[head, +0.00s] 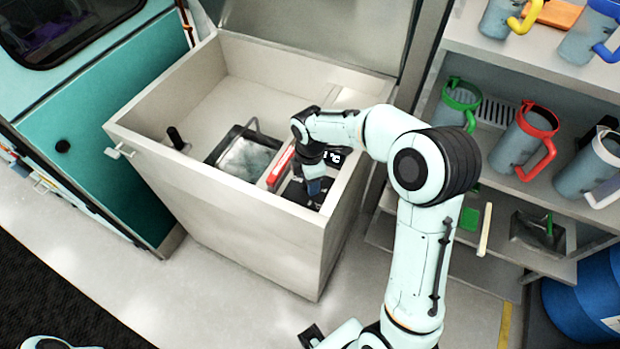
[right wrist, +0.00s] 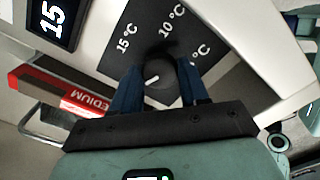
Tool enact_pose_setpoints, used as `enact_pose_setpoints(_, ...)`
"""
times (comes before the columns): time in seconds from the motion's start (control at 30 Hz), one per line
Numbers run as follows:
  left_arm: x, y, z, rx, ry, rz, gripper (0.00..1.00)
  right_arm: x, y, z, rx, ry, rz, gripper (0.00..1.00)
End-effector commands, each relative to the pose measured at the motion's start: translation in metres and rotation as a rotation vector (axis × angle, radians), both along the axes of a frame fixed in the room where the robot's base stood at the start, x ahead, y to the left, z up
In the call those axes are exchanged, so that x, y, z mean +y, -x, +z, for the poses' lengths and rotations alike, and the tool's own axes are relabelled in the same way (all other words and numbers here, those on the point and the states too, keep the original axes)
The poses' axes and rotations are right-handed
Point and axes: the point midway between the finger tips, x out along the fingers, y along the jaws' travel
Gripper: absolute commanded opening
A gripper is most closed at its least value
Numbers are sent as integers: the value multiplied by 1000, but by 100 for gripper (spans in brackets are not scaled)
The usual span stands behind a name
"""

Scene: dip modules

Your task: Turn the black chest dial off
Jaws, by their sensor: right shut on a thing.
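The black chest dial (right wrist: 157,72) is a round knob with a white pointer mark on a black panel (right wrist: 122,62) in the right wrist view. White labels around it read 15 °C, 10 °C and another partly covered °C value. My right gripper (right wrist: 155,88) has its blue fingers on either side of the dial and is shut on it. In the head view the right gripper (head: 314,188) reaches down inside the right end of the open chest (head: 225,190), and it hides the dial. My left gripper is not in view.
A display (right wrist: 55,20) reads 15 beside the panel. A red-ended block (head: 280,165) and a metal-framed container (head: 243,158) are in the chest. The chest lid (head: 320,30) stands raised. Shelves (head: 520,65) with several mugs are on the right.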

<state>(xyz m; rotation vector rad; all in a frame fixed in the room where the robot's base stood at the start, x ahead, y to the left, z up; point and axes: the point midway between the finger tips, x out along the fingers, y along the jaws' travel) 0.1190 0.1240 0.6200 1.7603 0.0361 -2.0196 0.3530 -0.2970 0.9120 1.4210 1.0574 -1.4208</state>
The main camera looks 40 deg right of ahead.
Motion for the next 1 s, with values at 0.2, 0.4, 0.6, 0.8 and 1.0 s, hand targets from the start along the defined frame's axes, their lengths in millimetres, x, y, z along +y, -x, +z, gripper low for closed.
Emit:
enact_pose_setpoints(0.2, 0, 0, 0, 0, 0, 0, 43, 0, -1, 2, -5, 1, 2, 69)
enact_pose_setpoints(0.4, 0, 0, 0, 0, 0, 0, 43, 0, 0, 1, -2, 1, 0, 69)
enact_pose_setpoints(0.6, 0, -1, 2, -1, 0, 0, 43, 0, -1, 16, -5, 1, 0, 69)
enact_pose_setpoints(0.8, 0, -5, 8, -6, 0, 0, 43, 0, -2, 59, -9, 1, -1, 69)
enact_pose_setpoints(1.0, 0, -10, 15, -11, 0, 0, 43, 0, -2, 103, -8, 1, 1, 69)
